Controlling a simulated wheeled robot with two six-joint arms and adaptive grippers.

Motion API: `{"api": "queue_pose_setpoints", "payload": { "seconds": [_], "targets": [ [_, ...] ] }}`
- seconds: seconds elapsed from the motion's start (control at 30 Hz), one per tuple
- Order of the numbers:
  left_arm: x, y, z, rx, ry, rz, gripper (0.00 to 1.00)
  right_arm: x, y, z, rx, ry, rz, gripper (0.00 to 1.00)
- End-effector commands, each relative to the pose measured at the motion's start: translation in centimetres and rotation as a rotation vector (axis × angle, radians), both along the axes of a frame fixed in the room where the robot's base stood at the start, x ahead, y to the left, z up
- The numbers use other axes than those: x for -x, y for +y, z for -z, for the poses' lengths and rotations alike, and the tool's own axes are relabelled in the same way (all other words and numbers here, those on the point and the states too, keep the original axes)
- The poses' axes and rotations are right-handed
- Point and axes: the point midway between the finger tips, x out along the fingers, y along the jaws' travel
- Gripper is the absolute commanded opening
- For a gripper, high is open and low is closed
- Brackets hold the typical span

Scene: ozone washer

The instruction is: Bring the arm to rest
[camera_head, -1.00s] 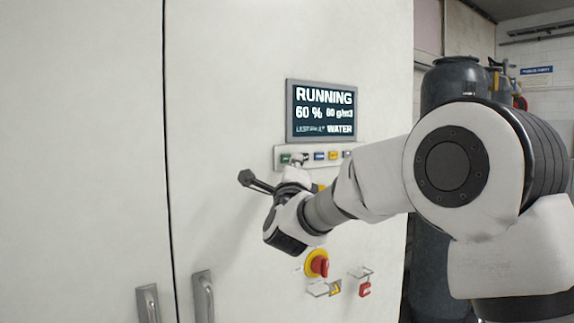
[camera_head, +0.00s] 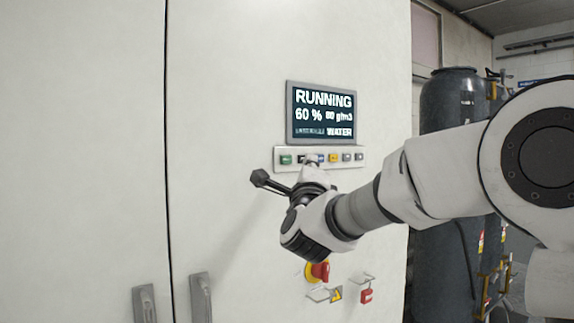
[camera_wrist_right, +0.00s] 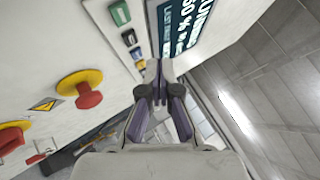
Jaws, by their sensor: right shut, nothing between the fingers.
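My right arm comes in from the right in the head view and reaches in front of the white washer cabinet (camera_head: 230,90). My right gripper (camera_head: 312,162) is just below the button strip (camera_head: 346,157) and partly covers its middle; most of the fingers are hidden behind the wrist. In the right wrist view the right gripper (camera_wrist_right: 156,72) is shut and empty, its fingertips together. The screen (camera_head: 321,112) above reads RUNNING, 60 %, WATER. My left gripper is not in view.
Two door handles (camera_head: 201,297) are at lower left. Dark tanks (camera_head: 448,110) stand to the right behind my arm. The cabinet front at left is clear.

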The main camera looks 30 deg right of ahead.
Motion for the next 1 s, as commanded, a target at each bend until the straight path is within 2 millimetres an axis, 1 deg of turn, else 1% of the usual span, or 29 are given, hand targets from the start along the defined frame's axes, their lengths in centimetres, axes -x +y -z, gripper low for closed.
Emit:
{"api": "queue_pose_setpoints", "payload": {
  "seconds": [0.6, 0.67, 0.73, 0.77, 0.83, 0.87, 0.9, 0.97, 1.0],
  "targets": [
    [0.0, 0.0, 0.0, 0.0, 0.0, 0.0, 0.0, 0.0, 0.0, 0.0, 0.0, 0.0, 0.0, 0.0],
    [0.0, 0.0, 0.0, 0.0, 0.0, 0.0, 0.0, -0.3, 0.1, 0.4, 0.005, 0.012, -0.001, 0.0],
    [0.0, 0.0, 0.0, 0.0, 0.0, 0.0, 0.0, -1.1, 0.4, 2.2, 0.027, 0.06, -0.002, 0.0],
    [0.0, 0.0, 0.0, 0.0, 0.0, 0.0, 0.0, -1.6, 0.6, 3.4, 0.044, 0.096, -0.004, 0.0],
    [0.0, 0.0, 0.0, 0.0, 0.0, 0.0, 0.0, -3.1, 1.2, 7.5, 0.099, 0.211, -0.01, 0.0],
    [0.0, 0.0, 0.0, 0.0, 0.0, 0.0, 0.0, -3.8, 1.6, 9.7, 0.131, 0.271, -0.015, 0.0],
    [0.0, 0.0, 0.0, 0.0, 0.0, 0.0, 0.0, -4.7, 2.1, 13.1, 0.176, 0.36, -0.025, 0.0],
    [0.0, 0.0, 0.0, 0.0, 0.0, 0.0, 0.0, -5.5, 2.9, 18.2, 0.249, 0.495, -0.044, 0.0],
    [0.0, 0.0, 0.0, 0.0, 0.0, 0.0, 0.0, -5.9, 3.5, 21.5, 0.298, 0.581, -0.061, 0.0]
  ]
}}
